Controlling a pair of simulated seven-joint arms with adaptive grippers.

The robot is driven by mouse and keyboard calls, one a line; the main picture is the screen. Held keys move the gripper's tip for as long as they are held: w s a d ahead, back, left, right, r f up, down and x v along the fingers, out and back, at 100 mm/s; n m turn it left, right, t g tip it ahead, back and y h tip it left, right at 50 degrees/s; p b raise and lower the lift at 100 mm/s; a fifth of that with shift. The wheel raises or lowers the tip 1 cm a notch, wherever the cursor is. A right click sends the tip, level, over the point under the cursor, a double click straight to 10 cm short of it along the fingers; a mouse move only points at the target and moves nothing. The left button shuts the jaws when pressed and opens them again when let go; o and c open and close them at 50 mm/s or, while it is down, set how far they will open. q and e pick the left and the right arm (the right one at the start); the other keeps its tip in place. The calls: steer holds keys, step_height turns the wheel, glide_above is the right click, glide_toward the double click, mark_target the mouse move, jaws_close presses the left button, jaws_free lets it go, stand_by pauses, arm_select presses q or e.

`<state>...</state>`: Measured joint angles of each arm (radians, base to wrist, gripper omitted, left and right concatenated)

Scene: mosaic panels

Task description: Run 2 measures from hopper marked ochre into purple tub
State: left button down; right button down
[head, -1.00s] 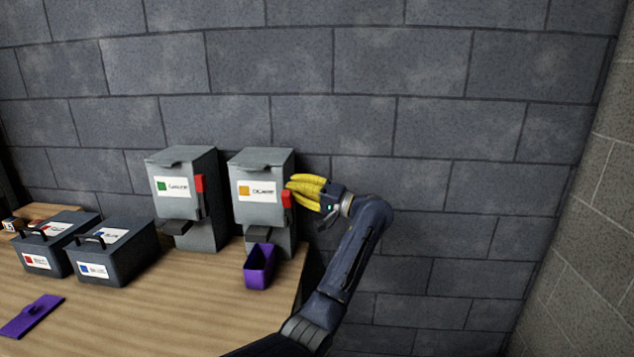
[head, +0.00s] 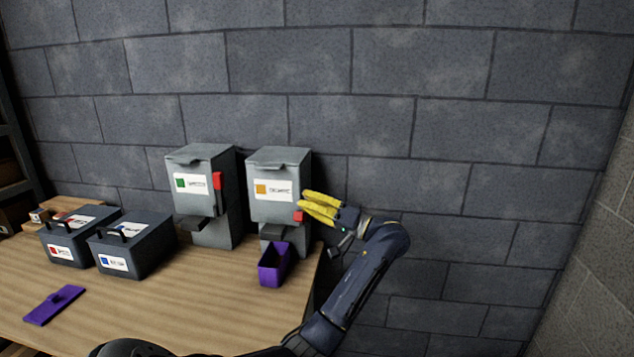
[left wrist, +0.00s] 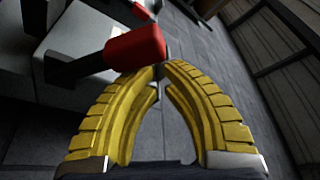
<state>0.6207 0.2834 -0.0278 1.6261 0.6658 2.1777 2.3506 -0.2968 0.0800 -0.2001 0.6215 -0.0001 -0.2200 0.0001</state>
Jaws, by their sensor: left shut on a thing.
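The ochre hopper (head: 262,215) is a grey box with an ochre-square label, standing at the table's right end against the wall. Its red lever (head: 299,216) is on its right side and sits low; it also shows in the left wrist view (left wrist: 135,47). My left gripper (head: 304,204), with yellow fingers, is shut on this lever from the right. The purple tub (head: 270,275) stands upright under the hopper's spout. Its inside is dark, so I cannot tell what it holds. My right gripper is not in view.
A second grey hopper (head: 205,222) with a green-square label and a raised red lever stands to the left. Two dark lidded boxes (head: 66,250) (head: 140,262) are further left. A flat purple lid (head: 53,305) lies at the front left. The table's middle is clear.

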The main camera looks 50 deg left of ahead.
arm_select(q)
steer(key=shift+f, duration=0.55)
step_height(320, 180, up, 4)
steer(key=w, duration=0.2)
steer(key=v, duration=0.8)
steer(key=shift+w+f, duration=0.3)
steer(key=shift+w, duration=0.15)
steer(key=shift+d, duration=0.15)
